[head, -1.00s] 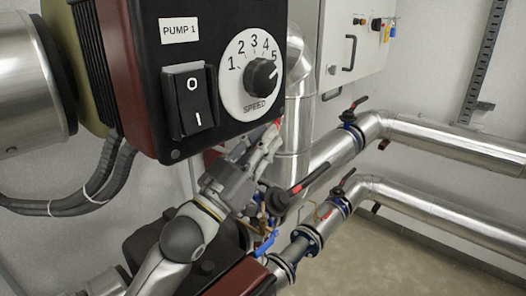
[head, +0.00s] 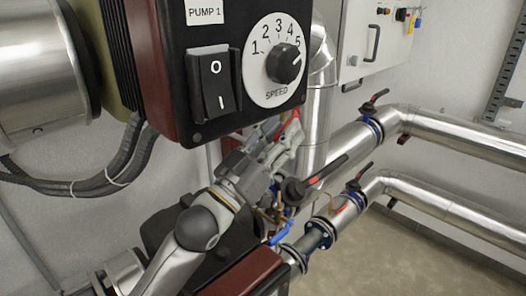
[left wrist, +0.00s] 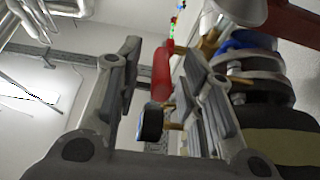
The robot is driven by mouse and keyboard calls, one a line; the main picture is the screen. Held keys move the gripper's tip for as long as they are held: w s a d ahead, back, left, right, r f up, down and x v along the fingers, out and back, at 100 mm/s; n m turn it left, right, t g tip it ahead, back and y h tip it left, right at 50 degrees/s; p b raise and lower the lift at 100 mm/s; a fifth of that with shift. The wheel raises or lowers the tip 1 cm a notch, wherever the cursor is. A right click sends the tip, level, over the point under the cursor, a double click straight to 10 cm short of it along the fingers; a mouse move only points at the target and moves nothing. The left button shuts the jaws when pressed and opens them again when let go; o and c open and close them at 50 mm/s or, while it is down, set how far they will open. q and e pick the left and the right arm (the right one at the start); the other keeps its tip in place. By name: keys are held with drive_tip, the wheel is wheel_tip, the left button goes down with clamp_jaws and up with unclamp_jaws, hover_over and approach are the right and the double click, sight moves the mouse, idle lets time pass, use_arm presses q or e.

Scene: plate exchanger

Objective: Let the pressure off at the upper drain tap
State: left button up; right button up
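My left gripper (head: 285,138) is under the front of the black pump box in the head view. In the left wrist view its two fingers (left wrist: 165,85) stand apart, so it is open. A red tap handle (left wrist: 162,75) lies in the space between them, with no clear contact. Brass fittings (left wrist: 209,43) show beside it. In the head view only a bit of red (head: 291,121) shows at the fingertips; the fingers hide most of the tap. A blue handle (head: 281,233) with brass parts is lower down. My right gripper is not in view.
The pump box with a dial (head: 272,66) and rocker switch (head: 215,85) overhangs the gripper closely. A black lever with a red mark (head: 318,177) is just right of it. Silver pipes (head: 440,135) run right. A wall cabinet (head: 376,48) is at the back.

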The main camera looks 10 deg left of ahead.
use_arm(q)
drive_tip(key=v, duration=1.1)
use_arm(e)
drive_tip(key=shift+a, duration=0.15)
use_arm(q)
drive_tip(key=shift+a+f, duration=0.1)
